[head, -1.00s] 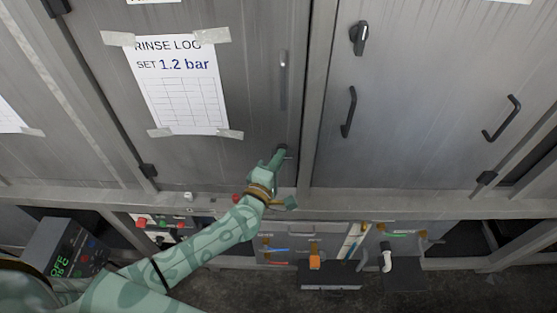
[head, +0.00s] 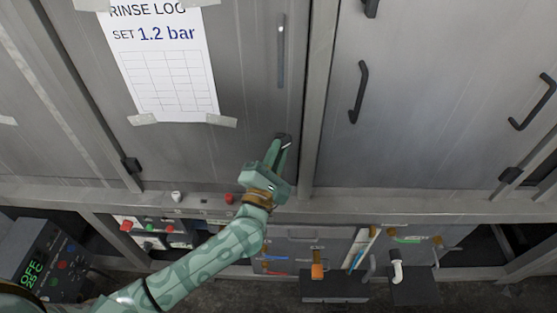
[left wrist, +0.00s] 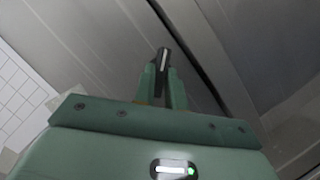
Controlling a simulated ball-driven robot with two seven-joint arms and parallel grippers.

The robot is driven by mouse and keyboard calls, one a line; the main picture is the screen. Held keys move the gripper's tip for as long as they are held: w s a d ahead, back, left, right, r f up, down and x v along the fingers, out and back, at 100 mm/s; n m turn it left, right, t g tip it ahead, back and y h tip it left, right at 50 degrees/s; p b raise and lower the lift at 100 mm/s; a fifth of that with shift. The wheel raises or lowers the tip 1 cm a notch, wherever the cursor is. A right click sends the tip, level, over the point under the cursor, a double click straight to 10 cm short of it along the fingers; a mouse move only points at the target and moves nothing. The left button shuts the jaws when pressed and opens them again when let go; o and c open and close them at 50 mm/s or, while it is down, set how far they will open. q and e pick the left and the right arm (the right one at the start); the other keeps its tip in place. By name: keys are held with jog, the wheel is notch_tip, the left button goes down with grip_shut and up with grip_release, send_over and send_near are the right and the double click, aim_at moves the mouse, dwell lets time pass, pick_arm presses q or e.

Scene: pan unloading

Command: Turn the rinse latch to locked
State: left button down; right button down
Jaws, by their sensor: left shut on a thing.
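The rinse latch (head: 284,137) is a small dark handle with a white line, low on the right side of the grey door with the rinse log sheet. My left gripper (head: 280,152) reaches up to it from below and is shut on it. In the left wrist view the latch (left wrist: 163,56) stands out dark beyond the two green fingers (left wrist: 161,85), its white line running lengthwise. The fingers hide its lower part. No lock marking can be read. My right gripper is not in view.
A long vertical door handle (head: 281,50) is above the latch. A door post (head: 316,105) stands close to the right. Below are a ledge with a red button (head: 229,198), a control box (head: 45,262) and several valves, including an orange one (head: 318,271).

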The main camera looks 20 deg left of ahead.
pick_arm(q)
jog(key=n+y+b, duration=0.1)
jog(key=n+b, duration=0.1)
jog(key=n+y+b, duration=0.1)
jog(key=n, duration=0.2)
jog(key=f+n+t+y+b, duration=0.1)
jog(key=n+b, duration=0.1)
jog(key=shift+d+b, duration=0.2)
jog(key=shift+b, duration=0.1)
jog(key=n+y+b, duration=0.2)
jog(key=n, duration=0.2)
jog(key=shift+w+d+n+y, duration=0.1)
jog(key=shift+n+y, duration=0.2)
jog(key=shift+y, duration=0.1)
jog(key=shift+r+n+y+b, duration=0.15)
jog(key=shift+n+y+b, duration=0.55)
jog(key=shift+n, duration=0.4)
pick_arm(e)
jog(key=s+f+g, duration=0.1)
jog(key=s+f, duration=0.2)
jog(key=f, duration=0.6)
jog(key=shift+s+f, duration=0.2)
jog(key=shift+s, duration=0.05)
pick_arm(q)
jog(key=shift+r, duration=0.1)
jog(key=shift+n, duration=0.3)
jog(key=c, duration=1.4)
grip_release()
jog(key=shift+c, duration=0.2)
